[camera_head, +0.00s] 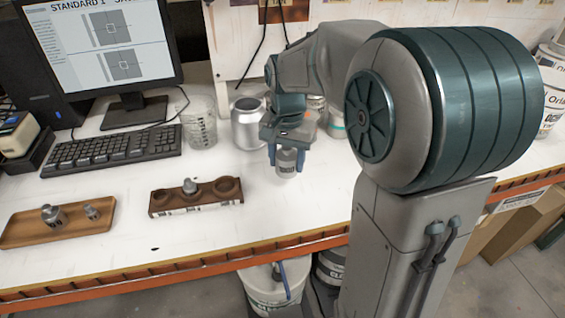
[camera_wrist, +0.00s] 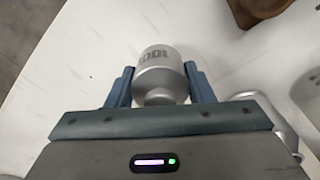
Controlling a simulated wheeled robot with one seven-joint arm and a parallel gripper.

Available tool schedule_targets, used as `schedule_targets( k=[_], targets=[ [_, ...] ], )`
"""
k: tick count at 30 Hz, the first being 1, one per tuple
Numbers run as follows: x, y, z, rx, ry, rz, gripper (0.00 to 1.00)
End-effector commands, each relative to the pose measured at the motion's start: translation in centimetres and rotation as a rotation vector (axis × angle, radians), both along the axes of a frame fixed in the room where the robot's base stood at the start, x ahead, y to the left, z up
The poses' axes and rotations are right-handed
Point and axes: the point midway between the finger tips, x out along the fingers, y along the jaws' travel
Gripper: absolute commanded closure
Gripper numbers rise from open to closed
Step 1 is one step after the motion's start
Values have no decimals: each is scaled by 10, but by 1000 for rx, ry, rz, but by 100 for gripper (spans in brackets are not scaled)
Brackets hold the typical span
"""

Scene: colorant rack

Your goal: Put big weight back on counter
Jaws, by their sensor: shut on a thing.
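My gripper (camera_wrist: 160,90) is shut on the big weight (camera_wrist: 161,67), a silver metal cylinder with dark lettering on it. In the wrist view the weight sits between the two blue fingers. In the head view my gripper (camera_head: 287,152) holds the weight (camera_head: 287,164) upright over the white counter (camera_head: 300,215), right of the wooden weight holder (camera_head: 205,207). I cannot tell whether the weight's base touches the counter. The holder has a smaller weight (camera_head: 190,186) in its middle and empty round recesses beside it.
A wooden tray (camera_head: 20,232) with two weights stands at the front left. A keyboard (camera_head: 112,150), a clear measuring cup (camera_head: 199,125) and a silver can (camera_head: 247,125) stand behind. The counter's orange front edge (camera_head: 190,262) is near. Free counter lies around the held weight.

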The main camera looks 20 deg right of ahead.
Motion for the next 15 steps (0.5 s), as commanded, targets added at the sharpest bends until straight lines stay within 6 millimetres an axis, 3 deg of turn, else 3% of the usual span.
schedule_targets(
  k=[6,11,15],
  targets=[
    [22,-1,-11,1,-3,1,100],
    [25,-1,-16,0,-4,1,100],
    [25,-1,-34,0,0,2,100]
  ],
)
